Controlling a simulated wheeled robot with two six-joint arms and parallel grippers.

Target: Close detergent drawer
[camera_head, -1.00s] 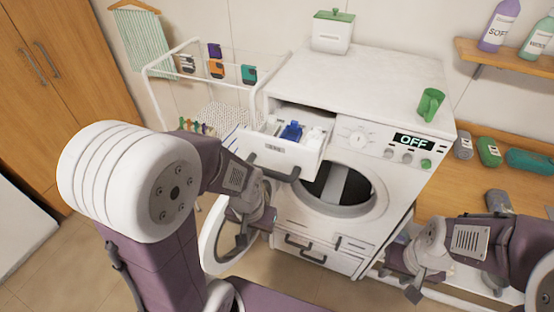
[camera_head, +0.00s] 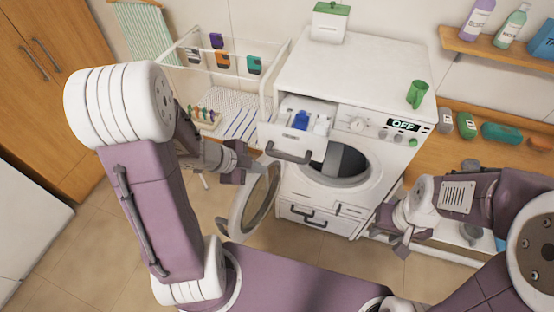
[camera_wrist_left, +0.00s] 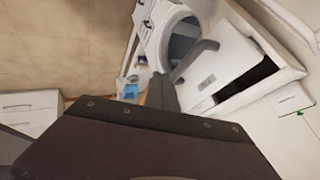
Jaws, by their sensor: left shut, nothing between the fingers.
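The detergent drawer (camera_head: 292,141) of the white washing machine (camera_head: 345,85) is pulled out. It has a grey handle (camera_head: 288,155) on its front and blue and white items inside. My left gripper (camera_head: 240,172) is shut and empty, just left of the drawer front and apart from it in the head view. In the left wrist view the shut fingers (camera_wrist_left: 162,92) point toward the machine, with the drawer (camera_wrist_left: 222,82) and its handle (camera_wrist_left: 196,62) to their right. My right gripper (camera_head: 397,236) hangs low in front of the machine's right side; its jaws are unclear.
The round washer door (camera_head: 257,203) stands open below the drawer, near my left gripper. A white drying rack (camera_head: 215,65) stands left of the machine. A wooden shelf (camera_head: 480,45) with bottles hangs at right.

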